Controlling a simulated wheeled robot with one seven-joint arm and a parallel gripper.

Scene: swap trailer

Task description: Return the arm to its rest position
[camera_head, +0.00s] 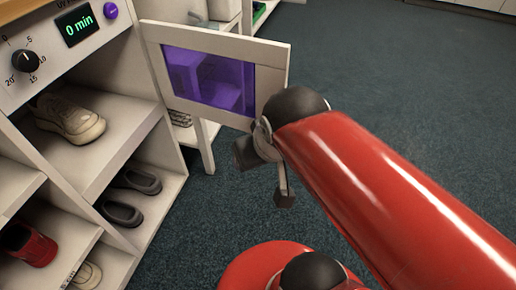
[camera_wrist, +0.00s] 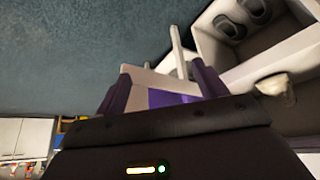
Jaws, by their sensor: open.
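My red arm (camera_head: 385,190) reaches in from the lower right of the head view. My gripper (camera_head: 264,165) is at its far end, in front of the open cabinet door's lower right corner; I cannot tell if they touch. In the wrist view my gripper (camera_wrist: 163,84) has its two fingers spread apart. No held object shows between them; part of the white and purple door (camera_wrist: 170,98) shows behind. In the head view the door (camera_head: 270,82) has a white frame and a purple window, and stands swung open.
A white shoe cabinet (camera_head: 160,205) fills the left side, with a beige shoe (camera_head: 70,118), dark clogs (camera_head: 122,212) and a red shoe (camera_head: 30,243) on its shelves. Its panel has a knob (camera_head: 26,61) and a "0 min" display (camera_head: 77,26). The dark carpet (camera_head: 400,75) is clear at the right.

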